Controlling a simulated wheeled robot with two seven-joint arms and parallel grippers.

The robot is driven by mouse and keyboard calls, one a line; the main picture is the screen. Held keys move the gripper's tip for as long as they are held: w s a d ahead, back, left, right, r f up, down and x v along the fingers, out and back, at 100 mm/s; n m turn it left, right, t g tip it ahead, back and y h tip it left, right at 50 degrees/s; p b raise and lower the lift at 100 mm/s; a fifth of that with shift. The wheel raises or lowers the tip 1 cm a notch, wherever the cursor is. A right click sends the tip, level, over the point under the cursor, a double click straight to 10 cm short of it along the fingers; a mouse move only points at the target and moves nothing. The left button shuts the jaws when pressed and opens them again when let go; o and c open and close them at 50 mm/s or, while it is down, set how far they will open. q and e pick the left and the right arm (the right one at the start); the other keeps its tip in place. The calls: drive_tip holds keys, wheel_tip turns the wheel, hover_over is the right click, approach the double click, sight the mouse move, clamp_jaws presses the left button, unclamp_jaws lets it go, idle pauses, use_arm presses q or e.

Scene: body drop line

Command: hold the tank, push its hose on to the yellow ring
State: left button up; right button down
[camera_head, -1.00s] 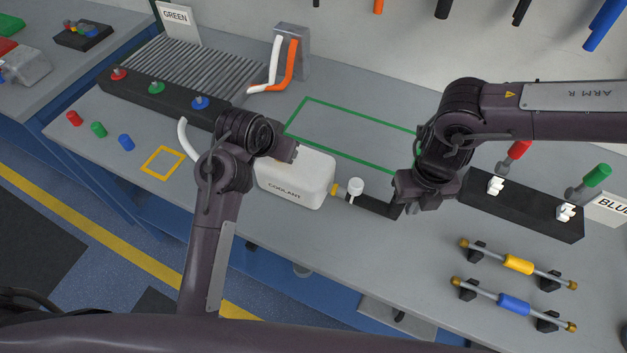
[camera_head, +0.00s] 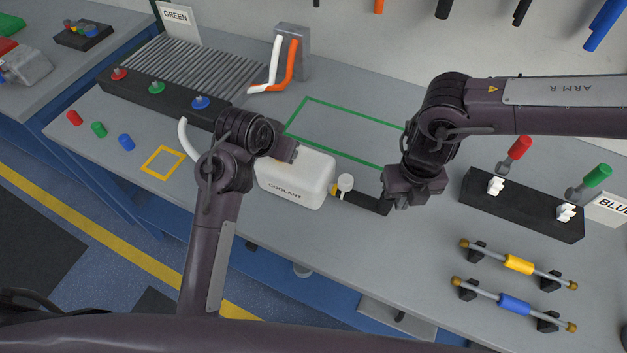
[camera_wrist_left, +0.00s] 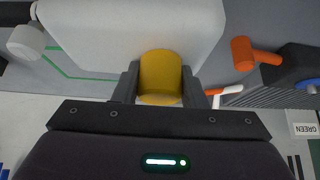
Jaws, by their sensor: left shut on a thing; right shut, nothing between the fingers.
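The white tank (camera_head: 296,182) marked COOLANT stands on the bench. My left gripper (camera_head: 288,153) is at its top back edge. In the left wrist view it is shut on a yellow cylinder (camera_wrist_left: 160,74) against the tank (camera_wrist_left: 125,25). The yellow ring (camera_head: 334,189) is at the tank's right side, only a sliver showing.
A green outline (camera_head: 345,130) lies behind the tank. A black block with white clips (camera_head: 520,205) and rods with yellow and blue sleeves (camera_head: 515,303) are at right. A roller rack (camera_head: 190,75) and a yellow square (camera_head: 163,163) are at left.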

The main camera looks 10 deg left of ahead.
wheel_tip(320, 180, up, 7)
drive_tip(key=d, duration=0.1)
drive_tip(key=shift+s+f, duration=0.15)
drive_tip(key=shift+s, duration=0.1)
idle(0.7)
